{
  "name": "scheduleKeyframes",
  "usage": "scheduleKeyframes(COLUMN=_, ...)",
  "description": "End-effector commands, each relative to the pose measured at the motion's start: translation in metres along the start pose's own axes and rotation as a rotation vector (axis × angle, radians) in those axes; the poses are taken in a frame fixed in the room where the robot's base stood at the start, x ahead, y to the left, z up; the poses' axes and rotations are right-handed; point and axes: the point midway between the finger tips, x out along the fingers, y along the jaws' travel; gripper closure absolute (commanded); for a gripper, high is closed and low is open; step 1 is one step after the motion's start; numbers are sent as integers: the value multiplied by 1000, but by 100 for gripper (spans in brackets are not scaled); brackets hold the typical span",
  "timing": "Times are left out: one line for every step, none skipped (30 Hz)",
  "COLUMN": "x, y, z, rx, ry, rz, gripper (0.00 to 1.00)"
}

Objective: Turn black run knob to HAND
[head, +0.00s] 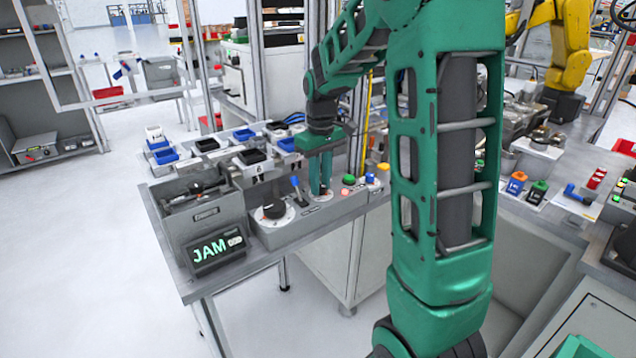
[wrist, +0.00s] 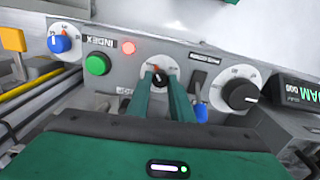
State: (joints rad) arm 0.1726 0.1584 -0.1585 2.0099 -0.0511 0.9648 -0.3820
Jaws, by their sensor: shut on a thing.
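The small black knob (wrist: 158,78) sits on a white round dial with red marks in the middle of the grey control panel (wrist: 125,63). My gripper (wrist: 162,76) reaches down to it, with one green finger on each side, and is shut on the knob. The dial lettering is too small to read, so I cannot tell the knob's setting. In the head view my gripper (head: 320,190) points straight down at the panel (head: 335,211), and its fingers hide the knob.
Beside my fingers stand a blue-tipped lever (wrist: 201,111) and a larger black knob (wrist: 241,95) on one side. A red light (wrist: 128,47), green button (wrist: 97,64) and blue knob (wrist: 60,43) are on the other. A display (head: 216,248) reads JAM.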

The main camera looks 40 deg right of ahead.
Motion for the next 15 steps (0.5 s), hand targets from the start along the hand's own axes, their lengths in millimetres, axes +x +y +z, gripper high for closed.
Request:
scheduleKeyframes(x=-3, y=3, z=-4, rx=-22, ry=12, rz=6, gripper=100)
scheduleKeyframes(x=-3, y=3, z=-4, rx=-38, ry=12, rz=6, gripper=100)
scheduleKeyframes(x=-3, y=3, z=-4, rx=-56, ry=12, rz=7, gripper=100)
scheduleKeyframes(x=-3, y=3, z=-4, rx=-70, ry=13, rz=7, gripper=100)
scheduleKeyframes(x=-3, y=3, z=-4, rx=-81, ry=13, rz=7, gripper=100)
scheduleKeyframes(x=-3, y=3, z=-4, rx=-95, ry=13, rz=7, gripper=100)
scheduleKeyframes(x=-3, y=3, z=-4, rx=-105, ry=13, rz=7, gripper=100)
scheduleKeyframes(x=-3, y=3, z=-4, rx=-112, ry=13, rz=7, gripper=100)
scheduleKeyframes(x=-3, y=3, z=-4, rx=-121, ry=13, rz=7, gripper=100)
scheduleKeyframes(x=-3, y=3, z=-4, rx=-128, ry=13, rz=7, gripper=100)
scheduleKeyframes(x=-3, y=3, z=-4, rx=-133, ry=13, rz=7, gripper=100)
scheduleKeyframes(x=-3, y=2, z=-4, rx=-138, ry=13, rz=8, gripper=100)
scheduleKeyframes(x=-3, y=2, z=-4, rx=-141, ry=13, rz=8, gripper=100)
scheduleKeyframes(x=-3, y=2, z=-4, rx=-144, ry=13, rz=8, gripper=100)
scheduleKeyframes(x=-3, y=2, z=-4, rx=-146, ry=13, rz=8, gripper=100)
